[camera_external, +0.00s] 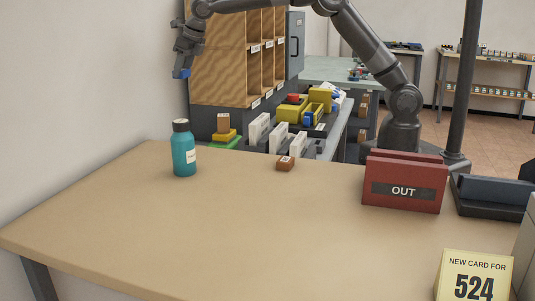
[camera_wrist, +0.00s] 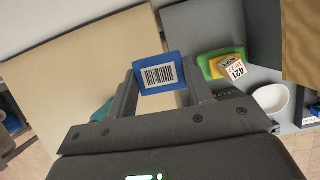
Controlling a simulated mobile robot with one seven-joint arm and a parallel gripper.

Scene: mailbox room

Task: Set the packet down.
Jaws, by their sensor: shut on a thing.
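The packet is blue with a white barcode label; it shows in the wrist view (camera_wrist: 172,56) between my gripper's two fingers (camera_wrist: 160,88). In the external view my gripper (camera_external: 182,66) is high at the upper left, pointing down, with a bit of the blue packet (camera_external: 181,74) at its tip. The gripper is shut on the packet and holds it in the air, clear of any surface. The tan table (camera_external: 230,225) fills the front of the external view and shows lower down at the left of the wrist view (camera_wrist: 70,80).
On the table are a teal bottle (camera_external: 184,155), a small brown box (camera_external: 286,164), a red OUT holder (camera_external: 403,186) and a yellow 524 card (camera_external: 475,277). Behind stand wooden pigeonholes (camera_external: 232,60). The table's middle is clear.

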